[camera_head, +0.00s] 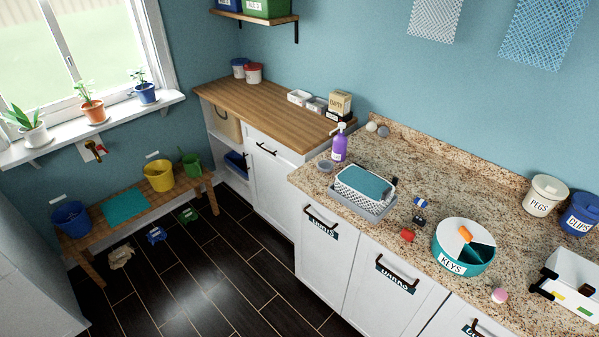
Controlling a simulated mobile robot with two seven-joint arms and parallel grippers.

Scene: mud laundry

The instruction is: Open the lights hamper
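The lights hamper (318,251) is a white tilt-out or door front under the granite counter, left of the darks front. Its dark label, partly hidden by the handle, seems to read LIGHTS. A black bar handle (321,221) crosses its top. The front looks shut and flush with its neighbour. Neither of my grippers shows in the head view, and nothing touches the handle.
The darks front (385,293) stands right of it, with another labelled front at the bottom edge. The dark floor (240,271) before the hamper is clear.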

